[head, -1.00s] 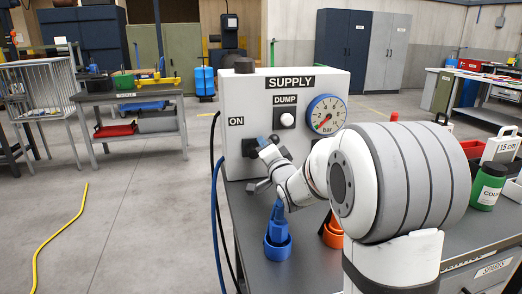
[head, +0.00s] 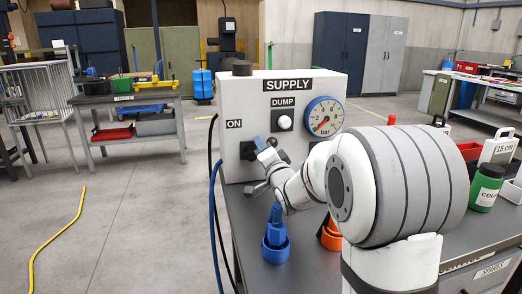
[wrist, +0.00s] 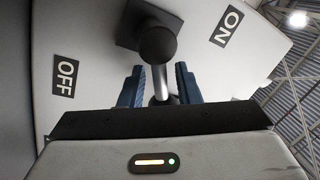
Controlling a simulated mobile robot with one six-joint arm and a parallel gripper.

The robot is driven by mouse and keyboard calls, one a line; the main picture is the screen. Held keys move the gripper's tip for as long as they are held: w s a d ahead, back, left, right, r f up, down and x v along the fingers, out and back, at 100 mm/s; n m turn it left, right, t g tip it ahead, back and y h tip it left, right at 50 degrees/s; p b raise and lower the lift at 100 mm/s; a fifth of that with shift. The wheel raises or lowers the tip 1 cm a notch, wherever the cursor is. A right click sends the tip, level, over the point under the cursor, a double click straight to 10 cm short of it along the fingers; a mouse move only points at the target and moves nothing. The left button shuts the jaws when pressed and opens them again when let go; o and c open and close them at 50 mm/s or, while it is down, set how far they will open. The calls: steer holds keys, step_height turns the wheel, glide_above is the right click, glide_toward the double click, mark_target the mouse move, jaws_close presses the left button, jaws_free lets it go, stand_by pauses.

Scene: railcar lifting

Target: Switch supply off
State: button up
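The white supply box (head: 240,92) stands on the bench, with the labels SUPPLY, DUMP and ON facing me. My gripper (head: 264,146) is at the front of the box, below and right of the ON label. In the wrist view a lever with a dark round knob (wrist: 157,45) and a metal shaft lies between the blue fingers of my gripper (wrist: 160,88). The fingers are apart, one each side of the shaft, with narrow gaps showing. The ON label (wrist: 227,27) is at right and the OFF label (wrist: 66,78) at left. My arm hides OFF in the head view.
The pressure gauge (head: 324,116) and white dump button (head: 284,122) sit on the box front. A blue holder (head: 275,250) and an orange one (head: 331,236) stand on the bench below my arm. A green jar (head: 487,186) stands at right. Hoses hang at the left bench edge.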

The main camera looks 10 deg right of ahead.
steer(key=v, duration=0.7)
steer(key=shift+s, duration=0.4)
steer(key=shift+c, duration=0.3)
